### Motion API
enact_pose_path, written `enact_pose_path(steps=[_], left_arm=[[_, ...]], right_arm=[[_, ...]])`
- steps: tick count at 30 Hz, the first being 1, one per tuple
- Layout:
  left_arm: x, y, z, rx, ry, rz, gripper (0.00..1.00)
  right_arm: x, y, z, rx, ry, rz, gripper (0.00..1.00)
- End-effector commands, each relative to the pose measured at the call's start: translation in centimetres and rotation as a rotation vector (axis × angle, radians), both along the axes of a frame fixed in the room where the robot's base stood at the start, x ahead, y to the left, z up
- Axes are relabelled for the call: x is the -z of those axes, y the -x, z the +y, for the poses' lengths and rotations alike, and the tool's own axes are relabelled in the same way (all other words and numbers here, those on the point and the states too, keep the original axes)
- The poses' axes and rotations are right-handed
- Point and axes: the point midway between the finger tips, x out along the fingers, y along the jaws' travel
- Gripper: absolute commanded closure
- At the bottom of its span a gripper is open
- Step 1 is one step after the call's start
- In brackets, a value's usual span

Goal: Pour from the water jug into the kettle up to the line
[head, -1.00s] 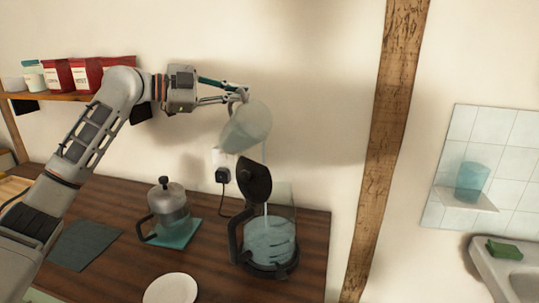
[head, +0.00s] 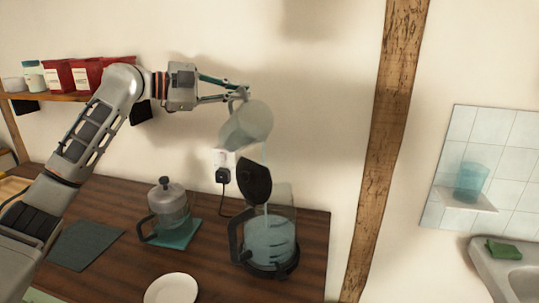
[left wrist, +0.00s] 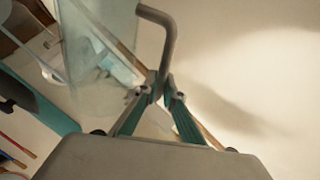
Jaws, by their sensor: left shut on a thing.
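The water jug (head: 252,121) is clear and greyish and hangs tilted in the air above the kettle. My left gripper (head: 241,92) is shut on its handle; the grip (left wrist: 160,88) and the bent handle (left wrist: 168,35) also show in the left wrist view. The kettle (head: 281,200) is glass with a black base and handle, upright on the counter. Its dark lid (head: 256,180) stands open. A thin stream of water runs down from the jug into the kettle, which holds bluish water (head: 268,240). I cannot make out the fill line. My right gripper is not in view.
A glass press (head: 171,208) stands on a teal mat left of the kettle. A white plate (head: 171,289) lies in front, a dark mat (head: 85,245) at left. A socket with a plug (head: 223,173) is behind. A wooden post (head: 385,130) rises at right.

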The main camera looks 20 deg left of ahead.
Motion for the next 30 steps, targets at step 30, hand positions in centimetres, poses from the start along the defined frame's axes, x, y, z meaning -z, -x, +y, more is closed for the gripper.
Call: enact_pose_path(steps=[30], left_arm=[[-0.86, 0.33, -0.3, 0.001, -0.028, -0.034, 1.0]], right_arm=[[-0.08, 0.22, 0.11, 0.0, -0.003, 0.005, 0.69]])
